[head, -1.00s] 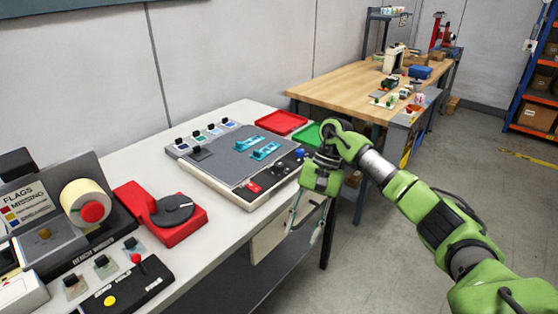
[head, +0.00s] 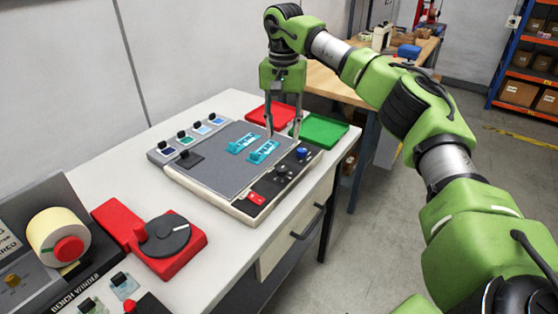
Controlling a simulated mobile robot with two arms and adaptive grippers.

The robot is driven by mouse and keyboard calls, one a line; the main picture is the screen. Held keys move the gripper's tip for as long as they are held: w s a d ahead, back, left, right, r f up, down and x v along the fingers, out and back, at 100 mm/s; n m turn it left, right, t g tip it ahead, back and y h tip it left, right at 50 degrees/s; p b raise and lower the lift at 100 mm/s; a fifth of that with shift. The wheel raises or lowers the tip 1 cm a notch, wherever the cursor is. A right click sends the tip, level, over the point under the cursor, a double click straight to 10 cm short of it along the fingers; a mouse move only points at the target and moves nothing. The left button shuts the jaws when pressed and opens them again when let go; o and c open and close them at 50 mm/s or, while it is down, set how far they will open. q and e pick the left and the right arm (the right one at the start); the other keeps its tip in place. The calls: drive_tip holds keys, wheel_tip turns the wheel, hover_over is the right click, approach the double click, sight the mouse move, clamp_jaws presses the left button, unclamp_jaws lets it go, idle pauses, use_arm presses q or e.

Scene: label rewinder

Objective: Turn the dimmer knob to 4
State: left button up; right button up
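A flat grey panel unit (head: 216,160) lies on the white bench. Its right-hand strip carries a small black knob (head: 281,171), a blue knob (head: 302,153) and a red switch (head: 256,198). Nearer, a red box (head: 125,222) carries a dark round dial (head: 165,236). No "4" or dimmer lettering is readable, so I cannot tell for certain which control is the dimmer. My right gripper (head: 284,126) points down above the far right part of the panel, fingers apart and empty. It appears clear of the knobs. My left gripper is out of view.
A red tray (head: 271,115) and a green tray (head: 322,131) lie behind the panel, close to my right gripper. Small switches (head: 200,131) line the panel's far left edge. The bench winder (head: 60,245) stands front left. White bench top is bare between the red box and panel.

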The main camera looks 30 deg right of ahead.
sight(282, 168)
drive_tip(key=f, duration=0.3)
drive_tip(key=shift+s+f, duration=0.2)
drive_tip(key=shift+f, duration=0.2)
drive_tip(key=shift+w+f+p, duration=0.2)
drive_tip(key=shift+f+p, duration=0.2)
drive_tip(key=shift+f, duration=0.7)
wheel_tip(282, 168, down, 5)
drive_tip(key=shift+p, duration=0.4)
drive_tip(key=shift+f, duration=0.3)
drive_tip(key=shift+w+f, duration=0.15)
drive_tip(key=shift+f, duration=0.05)
drive_tip(key=shift+c, duration=0.4)
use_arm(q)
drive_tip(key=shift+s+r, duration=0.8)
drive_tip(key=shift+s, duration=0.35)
use_arm(e)
clamp_jaws()
